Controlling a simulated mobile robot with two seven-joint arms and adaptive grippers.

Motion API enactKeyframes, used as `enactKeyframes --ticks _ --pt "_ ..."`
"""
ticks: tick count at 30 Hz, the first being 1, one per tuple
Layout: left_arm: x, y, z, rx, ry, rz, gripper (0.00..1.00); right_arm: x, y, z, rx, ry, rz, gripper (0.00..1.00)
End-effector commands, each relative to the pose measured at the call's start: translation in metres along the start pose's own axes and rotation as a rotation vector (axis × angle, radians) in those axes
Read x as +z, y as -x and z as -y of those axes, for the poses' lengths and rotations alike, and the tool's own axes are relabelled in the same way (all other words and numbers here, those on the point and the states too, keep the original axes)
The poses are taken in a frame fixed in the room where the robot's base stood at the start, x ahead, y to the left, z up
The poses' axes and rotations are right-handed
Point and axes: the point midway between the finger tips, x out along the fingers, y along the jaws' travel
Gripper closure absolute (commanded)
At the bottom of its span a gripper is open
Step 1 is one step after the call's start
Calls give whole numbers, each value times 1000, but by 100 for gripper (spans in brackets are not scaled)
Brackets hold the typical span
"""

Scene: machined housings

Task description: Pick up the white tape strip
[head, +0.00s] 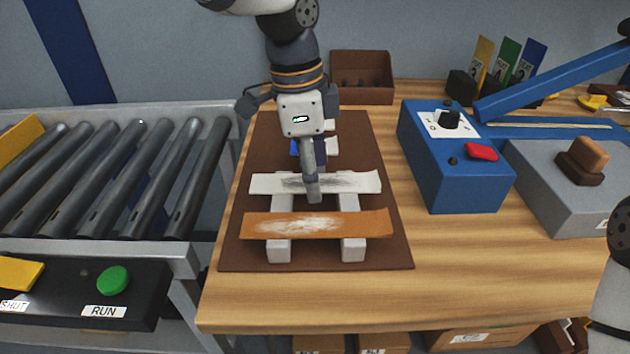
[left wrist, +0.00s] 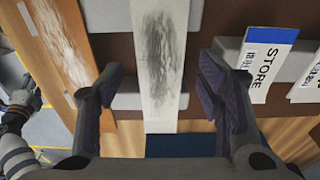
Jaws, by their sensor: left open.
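The white tape strip (head: 350,182), smudged dark grey along its middle, lies across two pale grey blocks on a brown mat. In the left wrist view the strip (left wrist: 160,60) runs up between my open fingers, with space on both sides. My left gripper (head: 316,182) is over the strip, one finger on its near side and partly covering it; its jaws (left wrist: 158,92) are empty. Part of my right arm shows at the head view's right edge. Its gripper (left wrist: 20,108) seems to show small at the left of the wrist view, its jaws unclear.
An orange-brown strip with a white scuff (head: 320,224) lies just nearer on the same blocks. Behind are blue-and-white cards, one reading STORE (left wrist: 262,58). A blue control box (head: 455,165) stands right, rollers (head: 130,170) left, and a brown bin (head: 362,75) at the back.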

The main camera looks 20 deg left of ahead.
Motion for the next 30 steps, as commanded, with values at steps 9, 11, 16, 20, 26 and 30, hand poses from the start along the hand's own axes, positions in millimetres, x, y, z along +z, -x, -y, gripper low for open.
enactKeyframes --ticks 9,11,16,20,26,30 --pt "0 1 0 -1 0 1 78 0 0 0 0 0 -1 47" --pt "0 1 0 -1 0 1 83 0 0 0 0 0 -1 47" --pt "0 1 0 -1 0 1 83 0 0 0 0 0 -1 47" --pt "0 2 0 -1 0 1 83 0 0 0 0 0 -1 47" --pt "-4 28 1 -6 1 -1 83 -1 1 0 0 0 -5 47" --pt "-27 61 -16 -7 -3 0 83 -3 4 0 -1 0 -14 47"
